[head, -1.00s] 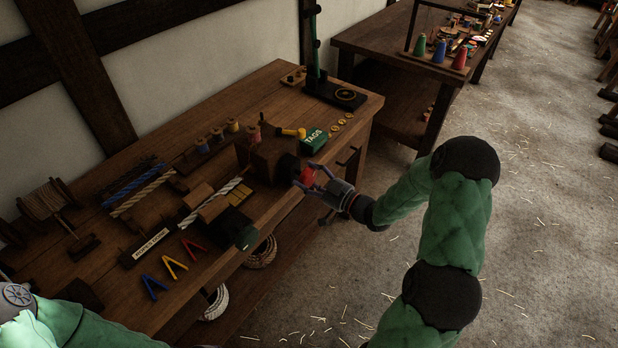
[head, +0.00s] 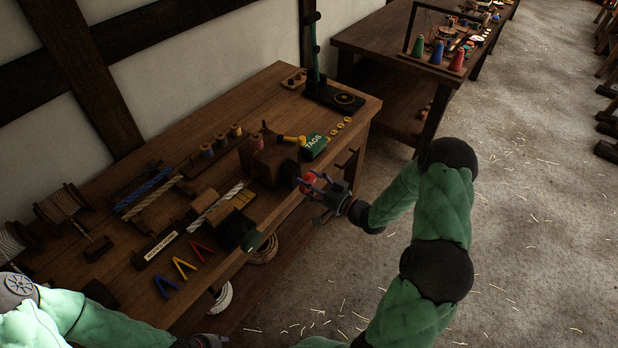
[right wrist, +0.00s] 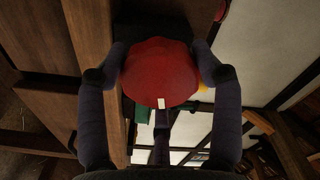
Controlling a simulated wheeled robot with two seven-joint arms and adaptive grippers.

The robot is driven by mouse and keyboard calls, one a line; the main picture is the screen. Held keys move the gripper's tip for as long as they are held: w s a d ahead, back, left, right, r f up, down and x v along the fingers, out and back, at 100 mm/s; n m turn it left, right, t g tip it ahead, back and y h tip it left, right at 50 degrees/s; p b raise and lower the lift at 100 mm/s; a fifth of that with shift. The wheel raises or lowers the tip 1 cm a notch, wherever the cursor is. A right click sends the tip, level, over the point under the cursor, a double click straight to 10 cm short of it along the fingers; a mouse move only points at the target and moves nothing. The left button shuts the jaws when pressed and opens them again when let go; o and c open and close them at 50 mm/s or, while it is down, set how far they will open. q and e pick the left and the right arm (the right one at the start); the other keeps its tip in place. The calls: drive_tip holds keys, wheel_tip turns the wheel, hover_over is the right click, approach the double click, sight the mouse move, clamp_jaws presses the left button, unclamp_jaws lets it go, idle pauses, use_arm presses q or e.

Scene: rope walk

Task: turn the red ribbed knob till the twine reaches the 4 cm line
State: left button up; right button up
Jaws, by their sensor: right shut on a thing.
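The red ribbed knob (head: 308,182) sits on the front side of a dark wooden block (head: 268,160) at the bench's front edge. My right gripper (head: 314,184) is shut on the knob. In the right wrist view the red knob (right wrist: 160,72) fills the space between the two fingers, with a pale mark on its lower rim. The twine and the 4 cm line cannot be made out. My left gripper (head: 205,342) shows only in part at the bottom edge of the head view; its fingers are out of frame.
Coils hang below the front edge. A second bench (head: 375,45) stands behind. The floor at right is open.

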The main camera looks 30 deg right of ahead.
drive_tip(key=m+p, duration=0.1)
drive_tip(key=m, duration=0.1)
drive_tip(key=m+p, duration=0.1)
drive_tip(key=r+m+p, duration=0.1)
drive_tip(key=m, duration=0.1)
drive_tip(key=shift+w+d+m+p, duration=0.2)
drive_tip(key=shift+d+m+p, duration=0.1)
drive_tip(key=shift+p, duration=0.05)
drive_tip(key=m+p, duration=0.3)
drive_tip(key=m, duration=0.3)
drive_tip(key=shift+f, duration=0.15)
drive_tip(key=m+p, duration=0.1)
drive_tip(key=m, duration=0.2)
drive_tip(key=shift+f+m, duration=0.15)
drive_tip(key=shift+m, duration=0.25)
drive_tip(key=m+p, duration=0.1)
drive_tip(key=m, duration=0.2)
drive_tip(key=shift+m, duration=0.4)
drive_tip(key=m, duration=0.2)
drive_tip(key=m+p, duration=0.1)
drive_tip(key=shift+s+a+f+m, duration=0.1)
drive_tip(key=shift+f+m, duration=0.1)
drive_tip(key=shift+m, duration=0.2)
drive_tip(key=shift+f+m, duration=0.1)
drive_tip(key=shift+m, duration=0.7)
drive_tip(key=shift+s+a, duration=0.1)
drive_tip(key=shift+f, duration=0.1)
